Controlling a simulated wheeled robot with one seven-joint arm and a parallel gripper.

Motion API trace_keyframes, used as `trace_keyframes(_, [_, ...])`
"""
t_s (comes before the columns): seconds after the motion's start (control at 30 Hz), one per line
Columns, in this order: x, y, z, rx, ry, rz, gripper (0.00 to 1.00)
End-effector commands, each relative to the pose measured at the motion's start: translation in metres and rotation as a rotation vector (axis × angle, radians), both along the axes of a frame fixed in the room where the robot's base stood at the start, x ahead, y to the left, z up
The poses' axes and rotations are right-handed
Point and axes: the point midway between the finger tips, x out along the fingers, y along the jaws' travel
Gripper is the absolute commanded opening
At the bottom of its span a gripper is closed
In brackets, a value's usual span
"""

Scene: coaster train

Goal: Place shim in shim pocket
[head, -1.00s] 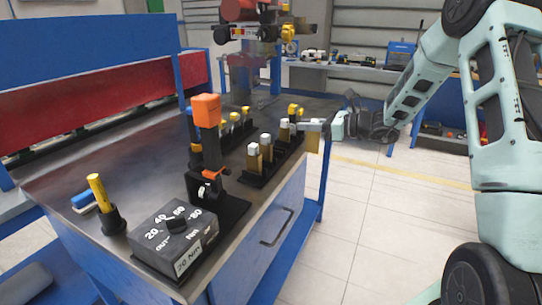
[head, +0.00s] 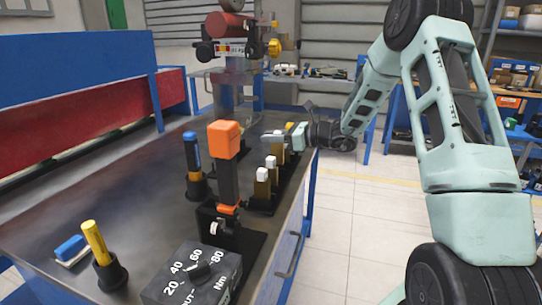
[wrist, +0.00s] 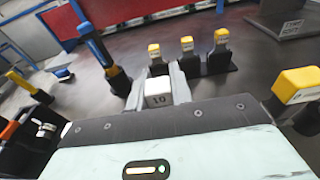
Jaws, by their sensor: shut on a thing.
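My gripper (wrist: 158,90) is shut on a small white-topped shim marked 10 (wrist: 158,100), with its two grey fingers on either side. In the head view my gripper (head: 284,138) reaches in from the right over the far right part of the bench. White-topped shims (head: 261,174) stand in a black rack (head: 258,204) just nearer than the gripper. I cannot pick out the shim pocket with certainty.
An orange-topped black tool stand (head: 225,140), a torque dial box (head: 190,276), a blue-handled tool (head: 191,150), a yellow-handled tool (head: 95,243) and a blue brush (head: 70,248) are on the bench. A yellow-topped block (wrist: 297,85) is close at right.

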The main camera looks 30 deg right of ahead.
Motion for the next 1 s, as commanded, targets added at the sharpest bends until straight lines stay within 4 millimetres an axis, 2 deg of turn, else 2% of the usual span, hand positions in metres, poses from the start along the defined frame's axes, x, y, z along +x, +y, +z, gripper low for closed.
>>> trace_keyframes(0.23, [0.0,0.0,-0.021,0.002,0.001,0.0,0.0])
trace_keyframes(0.4, [0.0,0.0,-0.044,0.001,0.001,0.001,0.0])
trace_keyframes(0.8, [0.0,0.0,-0.051,0.0,-0.001,0.0,0.0])
trace_keyframes(0.83, [0.0,0.0,-0.051,0.0,-0.001,0.0,0.24])
trace_keyframes(0.9, [0.0,0.0,-0.05,0.0,-0.001,0.0,0.43])
trace_keyframes(1.0, [0.0,0.0,-0.05,0.0,-0.001,0.0,0.43])
